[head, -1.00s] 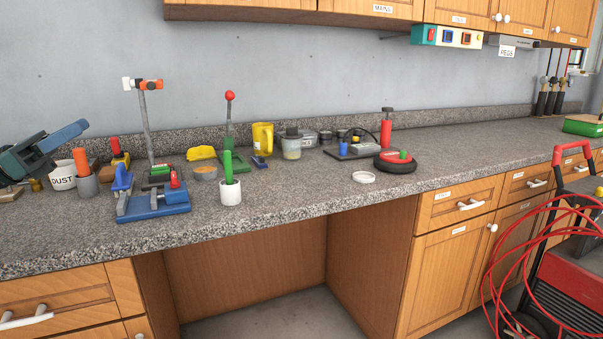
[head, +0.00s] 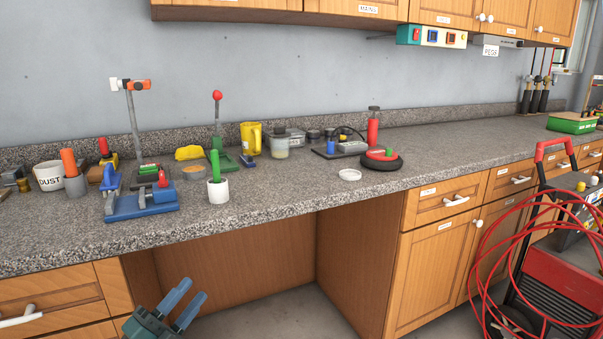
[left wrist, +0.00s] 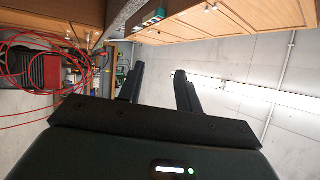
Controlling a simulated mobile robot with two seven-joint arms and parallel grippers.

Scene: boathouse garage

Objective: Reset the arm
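My left gripper (head: 186,306) is low in the head view, in front of the counter and below its top, at the opening between the cabinets. Its two teal fingers stand apart with nothing between them. In the left wrist view its two dark fingers (left wrist: 158,88) are also spread and empty, with the room tilted sideways behind them. My right gripper is in neither view.
The granite counter (head: 270,207) carries a blue vise-like tool (head: 140,205), a white cup with a green handle (head: 217,190), a yellow mug (head: 250,138) and a black-and-red disc (head: 381,161). Red hose (head: 480,262) loops beside a red machine (head: 545,290) at right. The knee space is open.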

